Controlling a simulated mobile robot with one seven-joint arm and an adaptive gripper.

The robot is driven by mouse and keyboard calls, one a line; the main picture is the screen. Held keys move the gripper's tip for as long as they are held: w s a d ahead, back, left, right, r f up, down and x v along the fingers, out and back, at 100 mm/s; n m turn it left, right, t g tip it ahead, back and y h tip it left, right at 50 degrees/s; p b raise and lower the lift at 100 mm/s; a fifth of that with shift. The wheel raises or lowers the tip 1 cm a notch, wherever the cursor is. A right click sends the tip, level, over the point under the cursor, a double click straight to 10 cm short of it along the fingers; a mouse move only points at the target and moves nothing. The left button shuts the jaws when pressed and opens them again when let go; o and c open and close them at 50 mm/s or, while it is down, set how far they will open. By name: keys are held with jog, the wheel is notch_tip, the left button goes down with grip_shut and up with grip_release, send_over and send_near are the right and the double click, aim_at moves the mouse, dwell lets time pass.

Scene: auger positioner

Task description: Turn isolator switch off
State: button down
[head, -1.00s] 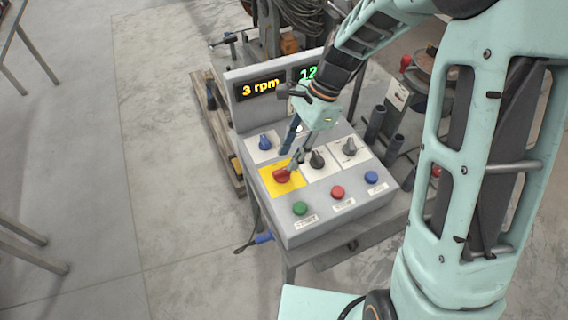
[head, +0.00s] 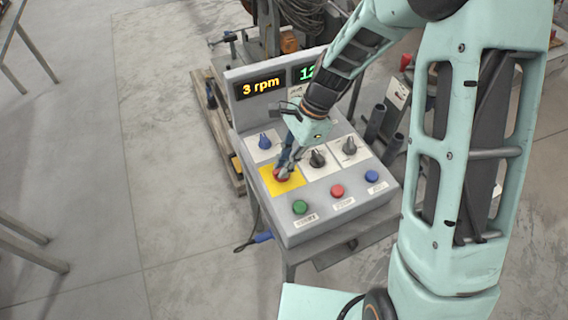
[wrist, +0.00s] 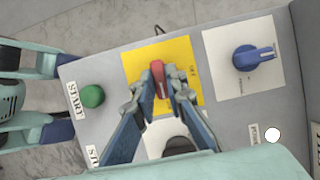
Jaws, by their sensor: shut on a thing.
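The isolator switch is a red rotary knob (head: 281,176) on a yellow plate (head: 268,187) at the left of the grey control box. In the wrist view the red knob (wrist: 158,75) sits between my fingertips, its bar pointing roughly up and down the picture on the yellow plate (wrist: 188,52). My gripper (head: 284,170) reaches down from above, and in the wrist view my gripper (wrist: 159,90) is shut on the knob's sides. Part of the knob is hidden by the fingers.
A blue knob (head: 264,141) is behind the switch, and two black knobs (head: 318,158) (head: 349,146) are to its right. Green (head: 300,207), red (head: 337,191) and blue (head: 371,177) buttons line the front. The display (head: 262,87) reads 3 rpm.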

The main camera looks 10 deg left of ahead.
jog(key=shift+n, duration=0.4)
jog(key=n, duration=0.2)
jog(key=n+g+h, duration=0.1)
jog(key=n, duration=0.1)
jog(key=shift+w+a+n+h+p, duration=0.1)
jog(key=shift+a+n+h+p, duration=0.05)
jog(key=shift+n+h+p, duration=0.2)
jog(key=n+h, duration=0.1)
jog(key=n, duration=0.1)
jog(key=n+g+h, duration=0.1)
jog(key=n, duration=0.2)
jog(key=shift+a+n, duration=0.15)
jog(key=shift+n, duration=0.1)
jog(key=n+h, duration=0.1)
jog(key=n, duration=0.2)
jog(key=shift+a+n, duration=0.1)
jog(key=shift+n, duration=0.2)
jog(key=shift+n+t+h+b, duration=0.4)
jog(key=shift+n+h, duration=0.25)
jog(key=shift+n, duration=0.95)
jog(key=c, duration=2)
grip_release()
jog(key=shift+o, duration=0.2)
